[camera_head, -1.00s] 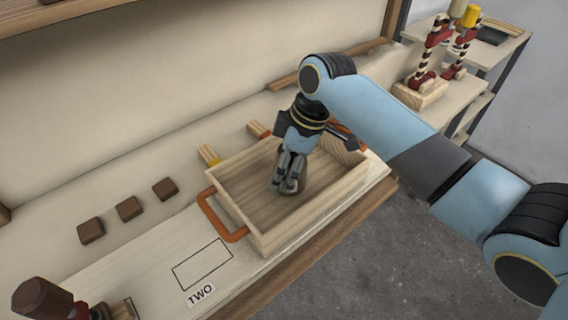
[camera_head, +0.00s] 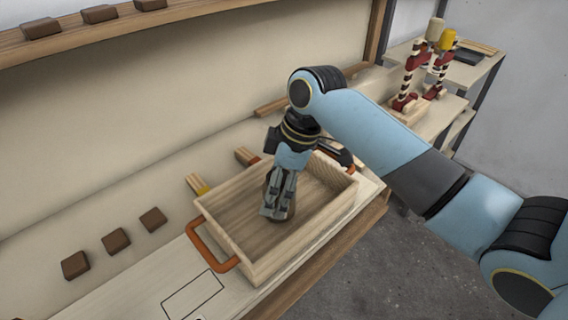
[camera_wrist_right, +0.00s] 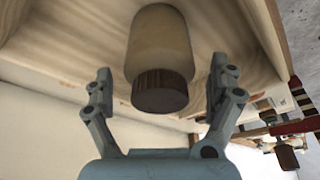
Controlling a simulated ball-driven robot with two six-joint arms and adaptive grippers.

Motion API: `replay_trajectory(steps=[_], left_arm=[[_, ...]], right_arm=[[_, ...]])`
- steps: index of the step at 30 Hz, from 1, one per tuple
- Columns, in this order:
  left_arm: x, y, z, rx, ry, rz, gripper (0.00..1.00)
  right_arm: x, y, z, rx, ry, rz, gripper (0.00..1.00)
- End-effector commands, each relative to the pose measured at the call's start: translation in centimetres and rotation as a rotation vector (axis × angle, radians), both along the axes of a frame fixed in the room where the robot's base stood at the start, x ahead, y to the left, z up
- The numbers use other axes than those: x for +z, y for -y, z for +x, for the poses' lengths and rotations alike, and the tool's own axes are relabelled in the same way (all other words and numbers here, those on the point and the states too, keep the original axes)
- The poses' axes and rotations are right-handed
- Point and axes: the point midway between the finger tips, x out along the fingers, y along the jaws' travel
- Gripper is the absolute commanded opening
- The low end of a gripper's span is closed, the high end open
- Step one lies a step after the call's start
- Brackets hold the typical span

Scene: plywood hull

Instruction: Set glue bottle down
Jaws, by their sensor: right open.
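The glue bottle (camera_wrist_right: 160,50) shows in the right wrist view with a cream body and a dark brown ribbed cap (camera_wrist_right: 160,91). Its cap faces my gripper and its body is against the wooden floor of the box. My right gripper (camera_wrist_right: 160,88) is open, with one finger on each side of the bottle and gaps showing on both sides. In the head view the right gripper (camera_head: 276,213) points down into the wooden box (camera_head: 302,247) and hides most of the bottle. My left gripper is not in view.
The box has an orange handle (camera_head: 213,246) at its left end and stands on the workbench. Several brown blocks (camera_head: 116,241) lie left of it. A marked rectangle (camera_head: 193,294) on the bench is clear. Red-and-black striped clamps (camera_head: 411,78) stand behind, right.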

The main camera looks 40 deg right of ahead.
Motion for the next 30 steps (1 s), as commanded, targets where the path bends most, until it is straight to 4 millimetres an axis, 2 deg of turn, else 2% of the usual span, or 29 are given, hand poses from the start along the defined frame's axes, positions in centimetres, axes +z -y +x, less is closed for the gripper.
replay_trajectory(steps=[6, 12, 18, 30], left_arm=[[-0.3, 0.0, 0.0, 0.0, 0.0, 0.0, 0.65], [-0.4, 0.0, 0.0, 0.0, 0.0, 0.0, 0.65], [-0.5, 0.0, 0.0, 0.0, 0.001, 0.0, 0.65], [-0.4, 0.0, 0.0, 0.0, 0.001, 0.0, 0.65]], right_arm=[[4.8, 1.2, -0.9, 0.003, 0.004, -0.002, 0.91], [8.1, 2.0, -1.5, 0.001, 0.002, -0.002, 0.91], [9.2, 2.2, -1.8, 0.0, 0.0, 0.0, 0.91], [9.2, 2.2, -1.8, 0.0, 0.0, 0.001, 0.91]])
